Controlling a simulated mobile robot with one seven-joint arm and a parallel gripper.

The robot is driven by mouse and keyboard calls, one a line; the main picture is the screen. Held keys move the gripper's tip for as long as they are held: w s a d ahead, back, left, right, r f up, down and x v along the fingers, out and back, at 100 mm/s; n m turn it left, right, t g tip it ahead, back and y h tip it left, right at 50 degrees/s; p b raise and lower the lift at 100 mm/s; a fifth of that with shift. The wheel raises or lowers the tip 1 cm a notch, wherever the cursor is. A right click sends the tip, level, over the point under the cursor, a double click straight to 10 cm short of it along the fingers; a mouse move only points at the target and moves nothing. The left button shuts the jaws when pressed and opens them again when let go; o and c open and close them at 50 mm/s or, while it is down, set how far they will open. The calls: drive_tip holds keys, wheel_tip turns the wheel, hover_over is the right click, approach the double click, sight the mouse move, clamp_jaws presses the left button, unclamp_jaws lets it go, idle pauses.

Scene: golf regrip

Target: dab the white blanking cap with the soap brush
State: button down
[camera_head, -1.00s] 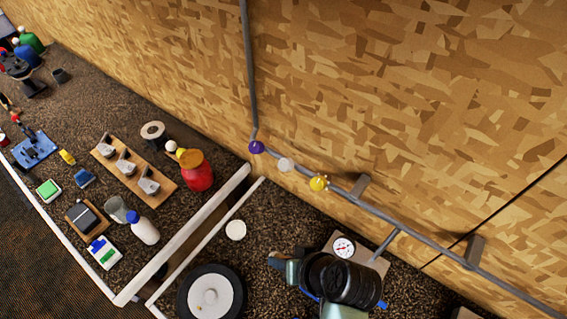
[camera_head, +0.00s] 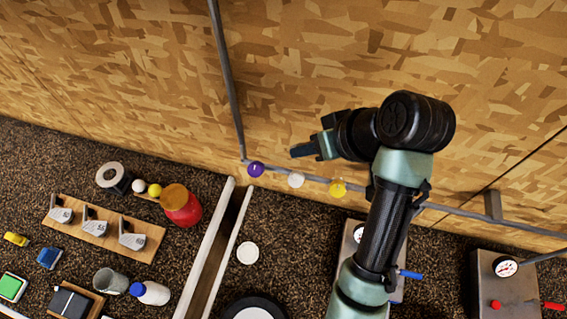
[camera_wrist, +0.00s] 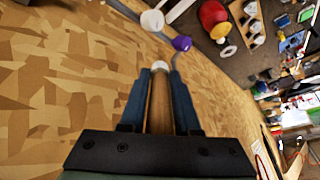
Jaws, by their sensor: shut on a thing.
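The white blanking cap (camera_head: 296,180) sits on the grey pipe along the wall, between a purple cap (camera_head: 256,169) and a yellow cap (camera_head: 338,189). My gripper (camera_head: 298,151) is above the white cap in the head view. In the wrist view it is shut on the wooden handle of the soap brush (camera_wrist: 160,104), whose small white tip (camera_wrist: 160,66) points toward the caps. The white cap (camera_wrist: 152,20) and purple cap (camera_wrist: 182,43) lie beyond the tip there, with a visible gap. The brush cannot be made out in the head view.
The wood-panel wall (camera_head: 120,80) stands close behind the pipe (camera_head: 415,205). A red jar (camera_head: 181,207), a wooden rack of club heads (camera_head: 97,228) and a white bottle (camera_head: 150,292) stand on the bench. A gauge box (camera_head: 503,285) is at the lower right.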

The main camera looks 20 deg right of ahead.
drive_tip(key=shift+w+f, duration=0.1)
drive_tip(key=shift+f, duration=0.05)
wheel_tip(320, 180, down, 5)
drive_tip(key=shift+d+f, duration=0.15)
idle(0.4)
drive_tip(key=shift+f, duration=0.5)
idle(2.0)
drive_tip(key=shift+r, duration=3.6)
drive_tip(key=shift+s, duration=0.2)
